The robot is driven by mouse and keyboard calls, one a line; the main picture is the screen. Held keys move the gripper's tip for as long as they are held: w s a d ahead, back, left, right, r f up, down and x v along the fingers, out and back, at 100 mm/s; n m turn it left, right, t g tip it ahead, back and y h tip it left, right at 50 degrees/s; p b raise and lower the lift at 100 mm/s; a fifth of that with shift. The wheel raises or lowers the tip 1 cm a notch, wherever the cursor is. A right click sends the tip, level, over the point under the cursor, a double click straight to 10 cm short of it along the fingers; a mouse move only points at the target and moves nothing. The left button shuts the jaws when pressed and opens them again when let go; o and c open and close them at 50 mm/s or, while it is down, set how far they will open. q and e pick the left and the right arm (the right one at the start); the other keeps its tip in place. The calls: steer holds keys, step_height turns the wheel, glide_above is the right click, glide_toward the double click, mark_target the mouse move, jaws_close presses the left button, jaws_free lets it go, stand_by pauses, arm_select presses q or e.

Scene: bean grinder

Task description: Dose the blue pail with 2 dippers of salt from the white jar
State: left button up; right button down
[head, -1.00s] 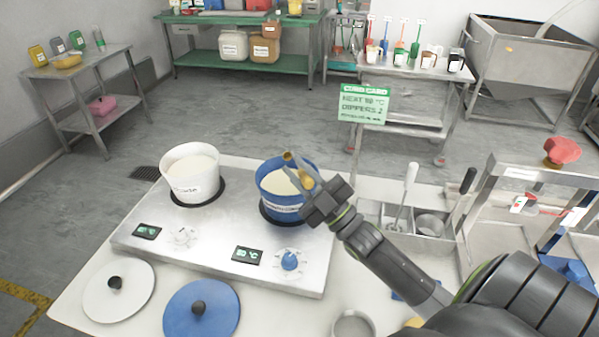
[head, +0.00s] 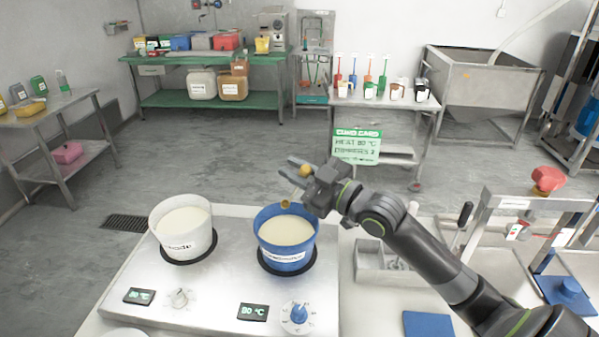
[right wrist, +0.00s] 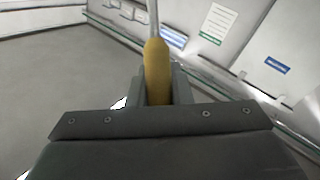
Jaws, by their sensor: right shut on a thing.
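The blue pail (head: 287,259) stands on the right burner of the steel hot plate and holds a pale cream liquid. My right gripper (head: 298,168) is above the pail's back right rim, shut on a dipper with a yellow handle (right wrist: 157,72). In the head view the dipper's brass-coloured bowl (head: 285,204) hangs over the pail; what is in the bowl cannot be told. Several small jars stand on the far steel cart (head: 385,101); which is the white salt jar is unclear. My left gripper is not in view.
A white pail (head: 182,245) with similar liquid stands on the left burner. Both displays read 80 °C. A green card (head: 357,146) reads heat 80 °C, dippers 2. A steel bin (head: 385,265) and a press frame (head: 530,205) stand to the right.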

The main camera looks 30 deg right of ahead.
steer(key=w+d+r+m+g+h+p, duration=0.1)
steer(key=w+d+r+m+g+p, duration=0.1)
steer(key=w+g+p, duration=0.3)
steer(key=w+m+p, duration=0.1)
steer(key=w+p, duration=0.3)
steer(key=w, duration=0.1)
steer(key=shift+w+d+r+m+g+h, duration=0.2)
steer(key=shift+m+g+h, duration=0.1)
steer(key=shift+h, duration=0.1)
